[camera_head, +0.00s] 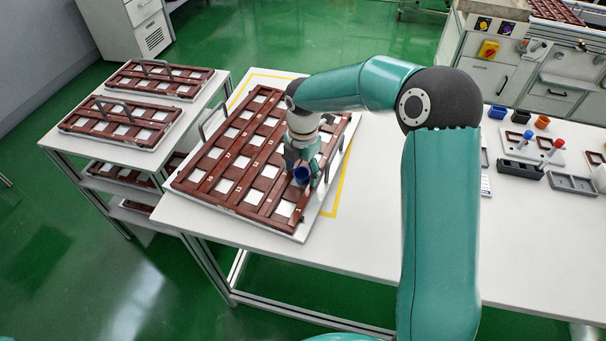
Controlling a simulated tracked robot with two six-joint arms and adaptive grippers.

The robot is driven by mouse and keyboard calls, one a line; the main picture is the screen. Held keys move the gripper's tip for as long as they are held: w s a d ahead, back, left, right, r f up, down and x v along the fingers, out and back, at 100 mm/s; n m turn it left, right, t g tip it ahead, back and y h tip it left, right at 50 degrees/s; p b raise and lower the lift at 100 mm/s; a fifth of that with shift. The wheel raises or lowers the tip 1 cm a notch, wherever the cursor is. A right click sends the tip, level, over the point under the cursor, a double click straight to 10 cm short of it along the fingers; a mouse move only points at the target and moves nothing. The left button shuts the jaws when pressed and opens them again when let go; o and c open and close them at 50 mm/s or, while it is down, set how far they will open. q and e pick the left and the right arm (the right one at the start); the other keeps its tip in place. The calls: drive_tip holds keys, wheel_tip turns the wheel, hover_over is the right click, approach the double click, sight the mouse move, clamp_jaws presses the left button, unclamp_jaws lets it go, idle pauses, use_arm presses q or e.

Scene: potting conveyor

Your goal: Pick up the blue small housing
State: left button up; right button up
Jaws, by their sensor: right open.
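A blue small housing (301,176) shows at the right side of the brown slotted tray (178,181) on the white table. My right gripper (302,165) points down right at this housing, with its fingers around or just above it. The fingers are open; whether they touch the housing is too small to tell. They hide part of the housing and the slot under it. Another blue cup-like piece (498,112) stands at the right of the table. My left gripper is out of view.
A black cup (520,117), an orange cup (542,122), a black holder (520,169) and a grey tray (572,183) stand at the right. A side rack (172,141) with more brown trays is at the left. The table's front right is clear.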

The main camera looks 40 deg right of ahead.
drive_tip(key=c, duration=1)
drive_tip(key=shift+o, duration=0.2)
drive_tip(key=shift+r, duration=0.2)
